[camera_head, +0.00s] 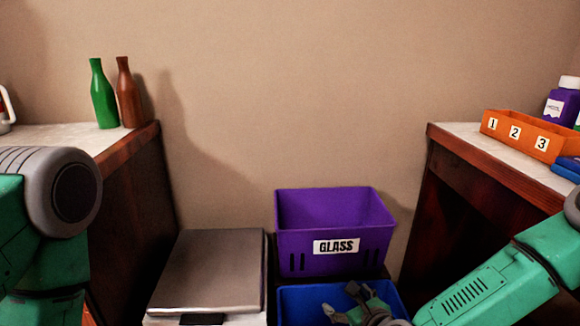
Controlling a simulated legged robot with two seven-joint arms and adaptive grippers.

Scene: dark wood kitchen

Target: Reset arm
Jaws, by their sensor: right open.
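My right arm comes in from the lower right, and my right gripper (341,300) is in front of and over the blue bin (300,300) at the bottom centre. Its fingers are spread, with nothing seen between them. My left arm shows large at the left edge; its gripper is out of view. A purple bin (290,240) labelled GLASS stands just behind the blue bin.
A grey-lidded box (208,270) stands left of the bins. A green bottle (103,95) and a brown bottle (128,95) stand on the left counter (50,137). The right counter (470,137) holds an orange numbered tray (528,133) and a purple bottle (563,103).

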